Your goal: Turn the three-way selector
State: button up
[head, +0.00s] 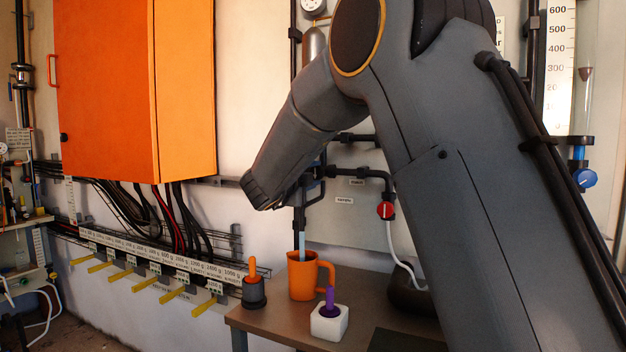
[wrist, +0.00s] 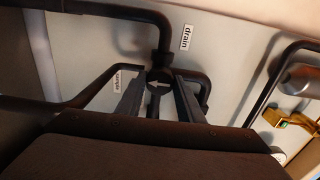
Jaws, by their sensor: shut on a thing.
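The three-way selector (wrist: 158,77) is a dark round knob with a white arrow, set among black pipes in the wrist view. The arrow points left in that view, roughly toward the side of the "sample" label (wrist: 117,81). The "drain" label (wrist: 186,37) is above and to the right. My gripper (wrist: 159,86) has one finger on each side of the knob and is shut on it. In the head view my arm reaches to the pipes, and I cannot make out the fingers or the knob there.
Below the pipes, an orange jug (head: 302,279) stands on the brown table (head: 268,322), with a pale blue stream or tube above it. A white block with a purple peg (head: 329,301) and a dark cup (head: 253,292) are beside it. A red valve handle (head: 385,210) is to the right.

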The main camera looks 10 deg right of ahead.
dwell(0.4)
jog(key=o, duration=1.1)
jog(key=shift+d, duration=0.1)
jog(key=shift+b+v, duration=0.45)
jog(key=shift+v, duration=3.5)
